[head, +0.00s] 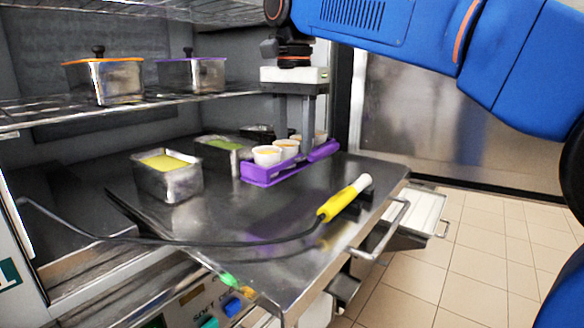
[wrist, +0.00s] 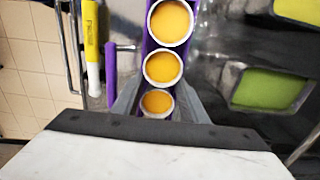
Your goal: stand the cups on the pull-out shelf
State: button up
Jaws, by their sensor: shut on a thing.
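Small white cups (head: 267,155) with orange contents stand upright in a row in a purple carrier (head: 262,177). The wrist view shows three cups (wrist: 163,68); my gripper hides the rest of the row. The carrier is at the right back of the steel pull-out shelf (head: 235,222); I cannot tell whether it touches it. My gripper (head: 295,140) points down over the middle of the row. Its fingers straddle the third cup in the wrist view (wrist: 158,88) and seem shut on the carrier's sides. The fingertips' contact is hidden.
A yellow-handled tool (head: 340,202) with a black hose lies across the shelf's front. Steel tubs with green (head: 170,180) and yellow-green contents stand left of the carrier. Lidded steel tubs (head: 105,80) sit on a wire rack above. Bare steel lies between tool and tubs.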

aim_at(294, 166)
jog(key=shift+f, duration=2.6)
jog(key=shift+f, duration=0.15)
jog(key=o, duration=1.3)
notch_tip(294, 166, up, 12)
jog(key=shift+r, duration=0.15)
jog(key=shift+s, duration=0.1)
